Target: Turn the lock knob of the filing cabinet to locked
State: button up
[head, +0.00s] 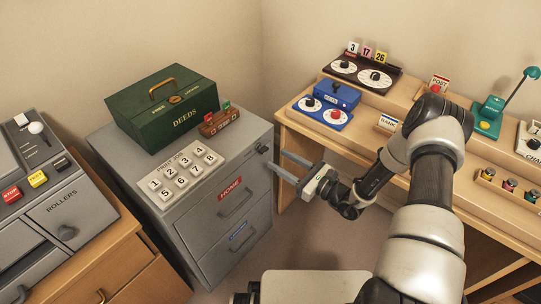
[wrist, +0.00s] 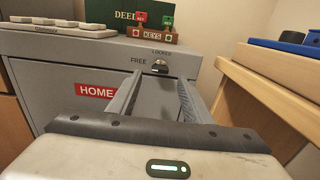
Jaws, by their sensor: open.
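The grey filing cabinet (head: 222,215) stands left of my arm, with a red HOME label on its upper drawer. Its small dark lock knob (head: 262,149) is at the upper right of the front. In the wrist view, the lock knob (wrist: 160,67) has FREE printed to its left and LOCKED above it. I cannot tell which word it points to. My gripper (head: 277,160) is open and empty, its fingers pointing at the cabinet front. In the wrist view, my gripper (wrist: 160,80) has its fingertips on either side of and slightly below the knob; contact is not clear.
On the cabinet top are a green DEEDS box (head: 163,105), a KEYS rack (head: 220,122) and a numbered button panel (head: 180,174). A wooden desk (head: 350,134) with dials stands to the right. A machine with coloured buttons (head: 45,190) stands at left. A floor gap separates cabinet and desk.

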aim_at(262, 149)
jog(key=x, duration=0.5)
jog(key=c, duration=1.1)
jog(key=shift+o, duration=0.2)
